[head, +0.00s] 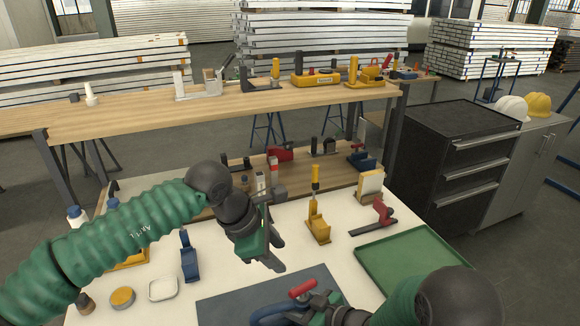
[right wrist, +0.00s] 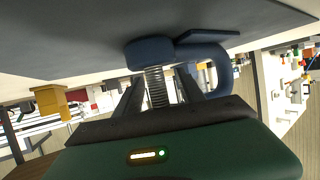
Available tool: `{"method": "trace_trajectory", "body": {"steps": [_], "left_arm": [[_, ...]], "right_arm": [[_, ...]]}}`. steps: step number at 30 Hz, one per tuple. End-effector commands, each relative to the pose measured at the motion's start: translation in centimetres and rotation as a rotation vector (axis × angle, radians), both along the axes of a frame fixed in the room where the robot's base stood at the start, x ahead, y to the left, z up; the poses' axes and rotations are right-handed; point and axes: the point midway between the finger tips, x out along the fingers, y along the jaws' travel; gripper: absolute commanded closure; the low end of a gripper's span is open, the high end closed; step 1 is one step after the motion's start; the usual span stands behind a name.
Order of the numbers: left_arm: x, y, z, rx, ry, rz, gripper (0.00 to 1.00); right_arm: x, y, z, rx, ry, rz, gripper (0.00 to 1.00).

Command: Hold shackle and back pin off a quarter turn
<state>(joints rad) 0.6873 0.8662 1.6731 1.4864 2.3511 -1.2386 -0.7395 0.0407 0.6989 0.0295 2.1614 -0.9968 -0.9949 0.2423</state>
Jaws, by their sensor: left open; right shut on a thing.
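The blue shackle (head: 268,313) is at the bottom of the head view, over the dark grey mat (head: 235,297). Its bow shows in the right wrist view (right wrist: 222,68). The pin has a red head (head: 302,289) in the head view; its threaded shank (right wrist: 156,87) shows between my right fingers in the right wrist view. My right gripper (head: 322,302) is shut on the shackle; the exact contact is partly hidden. My left gripper (head: 276,252) is open and empty, above and left of the red head, apart from it.
A green tray (head: 418,255) lies at right. A red clamp (head: 383,212) and a yellow-handled tool (head: 317,220) stand behind the mat. A blue holder (head: 188,258) and small dishes (head: 163,289) are at left. A wooden shelf bench (head: 140,115) stands behind.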

Motion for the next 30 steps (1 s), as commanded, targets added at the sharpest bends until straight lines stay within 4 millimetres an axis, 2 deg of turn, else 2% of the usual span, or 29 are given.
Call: {"method": "trace_trajectory", "body": {"steps": [8, 17, 24, 30], "left_arm": [[6.6, -0.4, 1.4, -0.072, -0.171, 0.186, 0.59], [13.1, -0.7, 4.5, -0.189, -0.375, 0.342, 0.59], [17.5, -1.3, 8.4, -0.320, -0.555, 0.413, 0.59], [20.0, -2.5, 12.1, -0.450, -0.696, 0.414, 0.59]], "right_arm": [[0.0, 0.1, 0.1, 0.001, -0.002, 0.001, 1.00], [0.0, 0.0, 0.1, 0.002, -0.001, 0.000, 1.00], [0.1, 0.0, 0.1, 0.002, -0.001, 0.000, 1.00], [0.1, 0.0, 0.1, 0.001, -0.002, -0.001, 1.00]]}}
